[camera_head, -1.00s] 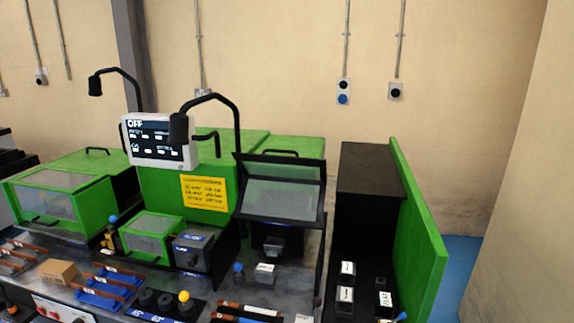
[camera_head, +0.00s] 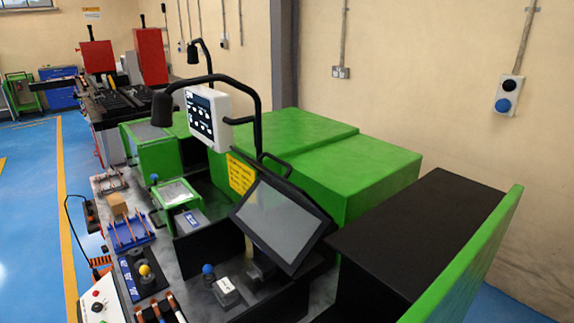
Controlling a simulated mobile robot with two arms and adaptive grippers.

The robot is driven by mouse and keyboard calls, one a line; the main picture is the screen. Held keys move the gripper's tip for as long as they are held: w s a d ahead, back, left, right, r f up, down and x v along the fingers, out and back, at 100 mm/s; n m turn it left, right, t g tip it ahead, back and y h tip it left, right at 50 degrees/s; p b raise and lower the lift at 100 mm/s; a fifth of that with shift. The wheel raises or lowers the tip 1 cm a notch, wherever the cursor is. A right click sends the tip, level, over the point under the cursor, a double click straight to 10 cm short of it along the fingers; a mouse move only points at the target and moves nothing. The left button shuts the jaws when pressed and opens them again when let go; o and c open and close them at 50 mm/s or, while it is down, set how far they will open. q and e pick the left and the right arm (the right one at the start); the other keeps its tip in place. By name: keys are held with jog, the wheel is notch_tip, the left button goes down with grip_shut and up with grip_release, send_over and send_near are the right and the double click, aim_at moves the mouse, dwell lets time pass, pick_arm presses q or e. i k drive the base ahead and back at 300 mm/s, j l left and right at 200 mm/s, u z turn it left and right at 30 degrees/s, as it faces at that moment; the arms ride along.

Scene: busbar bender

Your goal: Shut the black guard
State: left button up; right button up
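The black guard (camera_head: 281,224) is a black-framed, see-through panel on the near right part of the green machine. It stands raised and tilted above the dark station under it, with a gap below its lower edge. A dark block (camera_head: 262,262) shows partly beneath it. Neither of my grippers is in view, and nothing touches the guard.
A black-topped cabinet (camera_head: 415,230) with a green side panel (camera_head: 470,260) stands to the right of the guard. A curved black lamp arm (camera_head: 258,90) and a screen (camera_head: 208,118) rise behind it. Blue-knobbed (camera_head: 208,269) and yellow-knobbed (camera_head: 145,270) levers stand in front.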

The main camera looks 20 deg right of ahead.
aim_at(297, 196)
jog(key=i+l+u, duration=0.1)
jog(key=l+u, duration=0.35)
jog(key=l, duration=1.8)
